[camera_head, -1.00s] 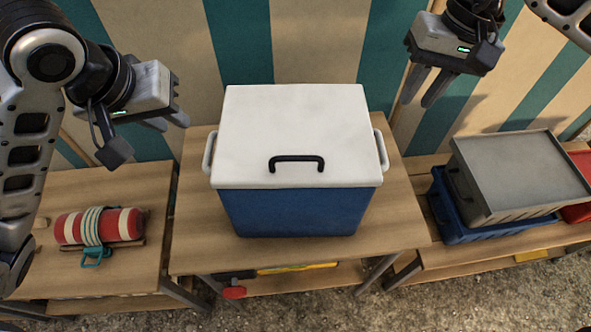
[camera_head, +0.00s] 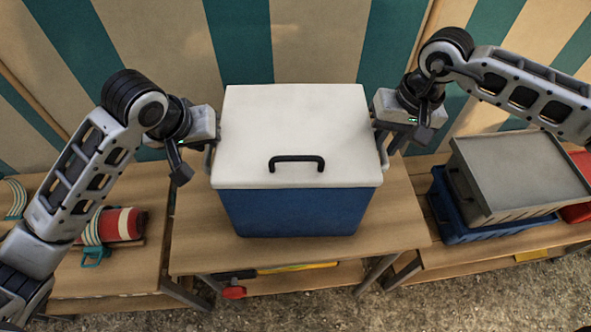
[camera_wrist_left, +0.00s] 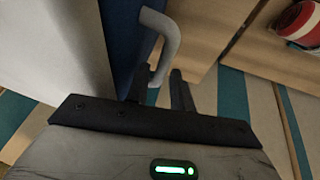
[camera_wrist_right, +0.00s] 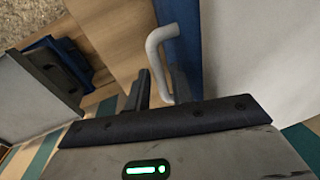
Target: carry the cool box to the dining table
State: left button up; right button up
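The cool box (camera_head: 290,205) has a blue body, a white lid (camera_head: 290,125) with a black handle, and a pale grey side handle at each end. It stands upright on a wooden table. My left gripper (camera_head: 208,145) is at its left side handle, which shows in the left wrist view (camera_wrist_left: 168,45) reaching down between the two spread fingers. My right gripper (camera_head: 381,135) is at the right side handle, which shows in the right wrist view (camera_wrist_right: 158,50) between its spread fingers. Both grippers look open; contact with the handles cannot be told. No dining table can be made out.
The wooden table (camera_head: 385,235) under the box has bare top around it. A side table on the left holds a red-and-white roll (camera_head: 120,225). On the right stand a grey crate (camera_head: 520,170) and a blue crate (camera_head: 455,222). A striped wall is behind.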

pick_arm(q)
grip_shut()
pick_arm(e)
grip_shut()
jog(key=shift+r, duration=0.1)
dwell(0.9)
